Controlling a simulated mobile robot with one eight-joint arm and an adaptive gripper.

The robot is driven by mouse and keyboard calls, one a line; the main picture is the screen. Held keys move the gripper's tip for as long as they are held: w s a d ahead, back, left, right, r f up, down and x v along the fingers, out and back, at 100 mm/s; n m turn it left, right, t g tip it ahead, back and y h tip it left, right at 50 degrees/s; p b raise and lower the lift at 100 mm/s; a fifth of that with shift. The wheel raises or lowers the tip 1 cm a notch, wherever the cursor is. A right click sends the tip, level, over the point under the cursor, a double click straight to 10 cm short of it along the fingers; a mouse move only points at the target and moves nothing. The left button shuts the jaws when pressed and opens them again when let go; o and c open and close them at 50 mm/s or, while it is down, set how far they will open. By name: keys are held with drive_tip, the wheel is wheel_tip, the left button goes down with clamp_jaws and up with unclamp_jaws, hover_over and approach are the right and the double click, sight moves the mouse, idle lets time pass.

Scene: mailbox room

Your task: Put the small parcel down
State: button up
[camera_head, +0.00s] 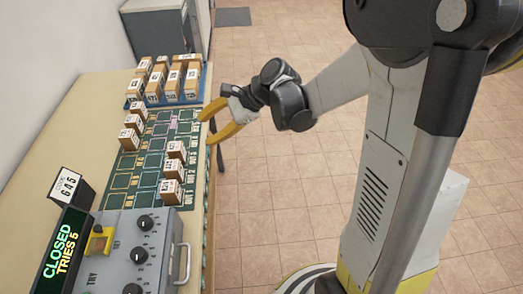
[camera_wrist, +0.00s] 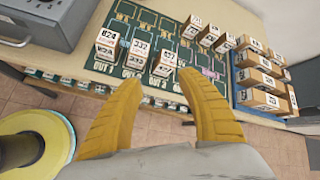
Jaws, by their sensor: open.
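Several small numbered parcels stand on the green marked mat (camera_head: 152,160). One row is near its right edge, including a parcel (camera_head: 175,150), and another row is on the left, including a parcel (camera_head: 138,110). I cannot tell which one the task means. My gripper (camera_head: 209,126) is at the table's right edge with its yellow fingers spread and empty. In the wrist view my gripper (camera_wrist: 160,82) points toward the end parcel (camera_wrist: 165,62) of the near row, which stands apart just beyond the fingertips.
A blue tray (camera_head: 203,88) of larger boxes is at the table's far end. A grey panel with dials (camera_head: 130,255) stands at the near end, beside a sign reading CLOSED, TRIES 5 (camera_head: 68,245). A code card (camera_head: 68,185) reads 645. Tiled floor is open to the right.

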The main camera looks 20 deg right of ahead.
drive_tip(key=s+d+r+n+h, duration=0.2)
drive_tip(key=s+n+h, duration=0.1)
drive_tip(key=s+n, duration=0.2)
drive_tip(key=s+d+r+n+t+h, duration=0.1)
drive_tip(key=s+d+r+n+h, duration=0.1)
drive_tip(key=s+n, duration=0.3)
drive_tip(key=s+d+r+n+t+h, duration=0.1)
drive_tip(key=s+d+r+n+h, duration=0.1)
drive_tip(key=s+n, duration=0.4)
drive_tip(key=s+d+h, duration=0.1)
drive_tip(key=s+d, duration=0.1)
drive_tip(key=s, duration=0.1)
drive_tip(key=shift+h, duration=0.3)
